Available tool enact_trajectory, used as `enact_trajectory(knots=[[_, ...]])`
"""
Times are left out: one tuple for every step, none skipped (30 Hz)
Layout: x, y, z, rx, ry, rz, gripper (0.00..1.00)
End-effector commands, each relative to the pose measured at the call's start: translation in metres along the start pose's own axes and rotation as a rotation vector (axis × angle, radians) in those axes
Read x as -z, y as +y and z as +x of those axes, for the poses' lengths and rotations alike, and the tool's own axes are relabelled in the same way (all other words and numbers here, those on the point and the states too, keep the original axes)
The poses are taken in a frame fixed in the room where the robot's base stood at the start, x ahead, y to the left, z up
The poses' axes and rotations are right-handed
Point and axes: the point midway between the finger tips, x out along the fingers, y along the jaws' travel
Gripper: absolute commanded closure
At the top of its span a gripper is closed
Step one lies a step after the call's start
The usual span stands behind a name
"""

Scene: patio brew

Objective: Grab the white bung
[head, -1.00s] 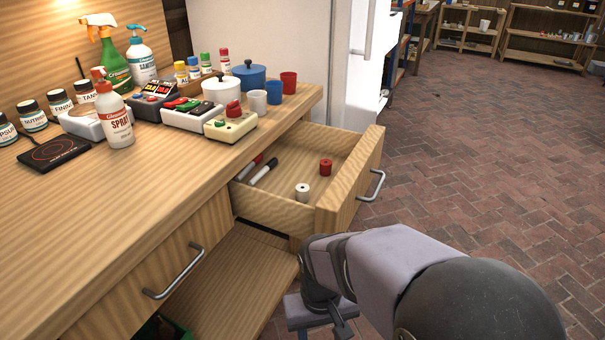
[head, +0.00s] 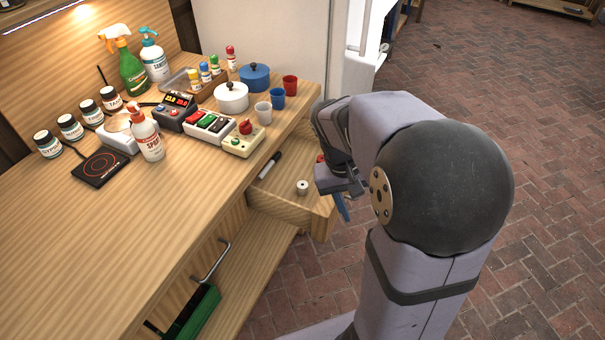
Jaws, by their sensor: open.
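The white bung (head: 302,187) stands in the open drawer (head: 290,212), near its front, with a small dark hole in its top. My gripper (head: 344,205) is to the right of the bung, above the drawer's front edge, with its fingers pointing down. It is open, apart from the bung, and nothing shows between its fingers. A sliver of a red bung (head: 320,158) shows behind my wrist; most of it is hidden.
A lower drawer handle (head: 212,262) sticks out. Brick floor is free at right.

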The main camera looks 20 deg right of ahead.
Motion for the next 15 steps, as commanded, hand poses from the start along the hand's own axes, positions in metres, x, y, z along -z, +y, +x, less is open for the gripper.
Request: enact_trajectory(knots=[[0.017,0.000,-0.010,-0.008,0.038,-0.005,0.54],[0.035,-0.007,-0.011,-0.007,0.083,-0.010,0.54],[0.054,-0.014,-0.015,-0.004,0.135,-0.013,0.54],[0.068,-0.019,-0.018,-0.002,0.172,-0.015,0.54],[0.082,-0.024,-0.022,0.002,0.208,-0.018,0.54],[0.098,-0.032,-0.027,0.008,0.253,-0.021,0.54],[0.110,-0.038,-0.031,0.014,0.286,-0.025,0.54],[0.121,-0.043,-0.036,0.020,0.317,-0.028,0.54],[0.136,-0.052,-0.041,0.029,0.358,-0.032,0.54],[0.145,-0.058,-0.045,0.037,0.387,-0.037,0.54],[0.155,-0.065,-0.050,0.046,0.415,-0.041,0.54],[0.168,-0.073,-0.056,0.057,0.451,-0.047,0.54],[0.176,-0.080,-0.060,0.067,0.478,-0.051,0.54],[0.185,-0.087,-0.065,0.076,0.504,-0.056,0.54],[0.196,-0.097,-0.070,0.091,0.537,-0.062,0.54]])
